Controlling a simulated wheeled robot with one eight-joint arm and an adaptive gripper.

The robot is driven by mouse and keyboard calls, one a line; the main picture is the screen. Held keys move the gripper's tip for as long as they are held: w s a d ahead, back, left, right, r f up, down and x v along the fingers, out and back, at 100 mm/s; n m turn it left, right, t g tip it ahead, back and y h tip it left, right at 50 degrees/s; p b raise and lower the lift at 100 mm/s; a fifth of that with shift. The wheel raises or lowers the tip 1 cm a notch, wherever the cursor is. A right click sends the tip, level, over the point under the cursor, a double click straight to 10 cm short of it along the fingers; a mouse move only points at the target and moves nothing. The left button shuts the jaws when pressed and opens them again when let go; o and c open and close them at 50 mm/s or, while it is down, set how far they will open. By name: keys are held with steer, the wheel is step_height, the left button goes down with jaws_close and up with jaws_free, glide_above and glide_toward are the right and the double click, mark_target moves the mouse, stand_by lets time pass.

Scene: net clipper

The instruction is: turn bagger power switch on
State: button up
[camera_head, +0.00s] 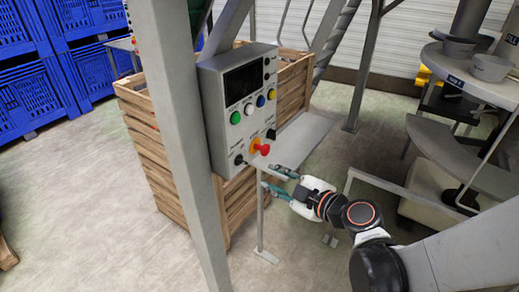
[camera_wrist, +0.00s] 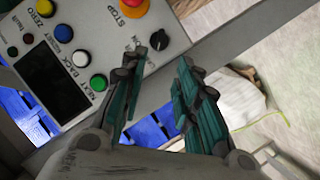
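The bagger control panel (camera_head: 226,135) is a grey box with a dark screen, coloured buttons and a red stop button (camera_head: 265,149). A small black rotary knob (camera_head: 239,160) sits at its lower left; it also shows in the wrist view (camera_wrist: 158,40). Another black knob (camera_head: 271,134) is at the right edge. Their labels are hard to read, so I cannot tell for sure which is the power switch. My gripper (camera_head: 268,177) is open and empty, right of the panel's lower part. In the wrist view my fingertips (camera_wrist: 163,62) are spread near the lower-left knob, apparently not gripping it.
A grey post (camera_head: 176,110) stands just left of the panel. A wooden crate (camera_head: 236,200) is behind and below it. Blue crates (camera_head: 35,95) are stacked at the left. A round machine with metal bowls (camera_head: 490,68) stands at the right. The floor in front is open.

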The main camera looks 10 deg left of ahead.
mark_target(245, 163)
steer(key=b+x, duration=0.2)
steer(key=x, duration=1.2)
steer(key=shift+b, duration=0.35)
steer(key=shift+s+d, duration=0.1)
jaws_close()
